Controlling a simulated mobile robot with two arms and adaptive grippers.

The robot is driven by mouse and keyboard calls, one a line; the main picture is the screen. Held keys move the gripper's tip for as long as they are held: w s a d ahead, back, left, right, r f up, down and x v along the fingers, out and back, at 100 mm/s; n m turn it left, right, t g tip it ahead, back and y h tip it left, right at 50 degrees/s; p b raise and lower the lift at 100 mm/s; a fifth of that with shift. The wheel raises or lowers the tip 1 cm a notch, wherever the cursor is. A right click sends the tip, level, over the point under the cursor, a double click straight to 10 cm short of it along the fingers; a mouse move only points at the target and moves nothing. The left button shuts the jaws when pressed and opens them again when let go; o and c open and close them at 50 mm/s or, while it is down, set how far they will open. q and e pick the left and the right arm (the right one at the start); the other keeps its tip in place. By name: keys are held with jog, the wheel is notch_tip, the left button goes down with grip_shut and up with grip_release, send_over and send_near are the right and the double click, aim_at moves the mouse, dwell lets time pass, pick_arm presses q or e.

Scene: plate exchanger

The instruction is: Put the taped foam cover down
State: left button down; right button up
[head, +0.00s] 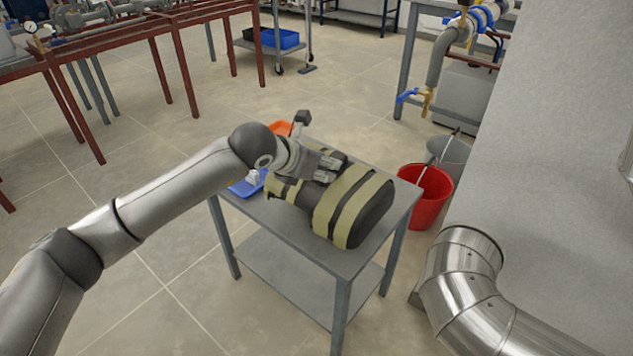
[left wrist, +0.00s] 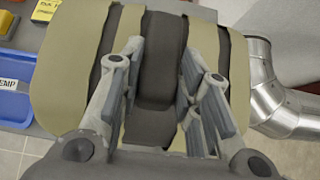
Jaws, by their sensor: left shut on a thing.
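The taped foam cover (head: 352,205) is dark grey with wide tan tape bands. It lies on, or just over, the top of a grey metal table (head: 345,262); I cannot tell if it bears fully on it. My left gripper (head: 325,166) is at the cover's upper side, shut on it. In the left wrist view the two fingers of the left gripper (left wrist: 165,85) stand on either side of a raised dark strip of the cover (left wrist: 205,45). The cover's underside is hidden. My right gripper does not show.
A red bucket (head: 425,196) and a grey bucket (head: 452,150) stand right of the table. A shiny metal pipe (head: 466,275) is at lower right.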

pick_arm(q)
jog(key=shift+w+a+f, duration=0.25)
jog(key=shift+f, duration=0.2)
jog(key=shift+w+a+f, duration=0.25)
jog(key=shift+f, duration=0.15)
notch_tip(320, 180, down, 4)
jog(key=shift+w+a+r+b, duration=0.15)
jog(key=shift+r+b, duration=0.1)
jog(key=shift+b, duration=0.1)
jog(key=c, duration=1.1)
grip_release()
jog(key=shift+o, duration=0.2)
